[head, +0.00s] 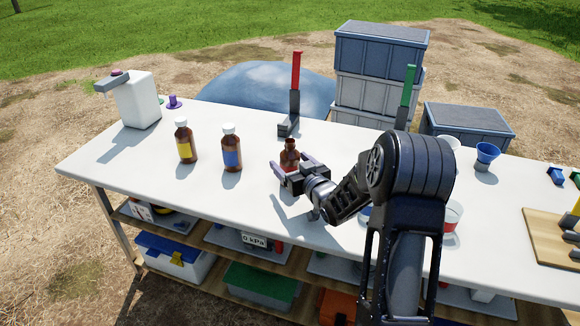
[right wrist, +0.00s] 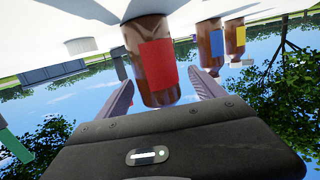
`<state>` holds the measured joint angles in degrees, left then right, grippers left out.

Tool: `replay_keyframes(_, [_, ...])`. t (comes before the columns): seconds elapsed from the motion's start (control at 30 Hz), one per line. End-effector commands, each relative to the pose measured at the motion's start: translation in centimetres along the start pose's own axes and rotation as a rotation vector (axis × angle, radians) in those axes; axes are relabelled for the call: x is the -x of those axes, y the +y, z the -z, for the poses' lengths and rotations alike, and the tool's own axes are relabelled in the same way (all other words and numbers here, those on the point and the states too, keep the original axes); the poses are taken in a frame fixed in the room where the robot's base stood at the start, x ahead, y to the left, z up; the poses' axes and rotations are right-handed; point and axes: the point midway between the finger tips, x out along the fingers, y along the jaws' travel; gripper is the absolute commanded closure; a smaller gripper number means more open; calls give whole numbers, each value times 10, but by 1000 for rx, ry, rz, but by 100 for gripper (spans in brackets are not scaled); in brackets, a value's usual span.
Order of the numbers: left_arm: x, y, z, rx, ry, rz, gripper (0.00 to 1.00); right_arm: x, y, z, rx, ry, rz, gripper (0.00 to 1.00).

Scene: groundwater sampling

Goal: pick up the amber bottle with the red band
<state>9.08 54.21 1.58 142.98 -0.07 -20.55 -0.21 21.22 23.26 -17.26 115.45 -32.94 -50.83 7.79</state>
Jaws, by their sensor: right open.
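The amber bottle with the red band (head: 290,152) stands upright on the white table, its brown neck showing without a white cap. My right gripper (head: 290,168) is open at this bottle, on its near side in the head view. In the right wrist view, which is upside down, the red-banded bottle (right wrist: 158,62) is between the two spread fingers (right wrist: 161,88), with a gap showing on either side. Whether either finger touches it I cannot tell. My left gripper is not in view.
Amber bottles with a yellow band (head: 185,150) and a blue band (head: 231,158), both white-capped, stand to the left. A stand with a red-handled tool (head: 295,75) is behind. Cups, including a blue one (head: 487,153), are at the right. The table's front-left area is clear.

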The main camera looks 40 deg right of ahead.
Motion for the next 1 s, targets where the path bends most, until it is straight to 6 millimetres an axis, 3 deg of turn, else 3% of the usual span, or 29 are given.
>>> replay_keyframes(0.3, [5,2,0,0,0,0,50,-41,2,1,2,0,1,22])
replay_keyframes(0.9, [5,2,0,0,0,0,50,-42,2,0,1,0,1,22])
replay_keyframes(1.0, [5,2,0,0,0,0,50,-42,2,0,1,0,1,28])
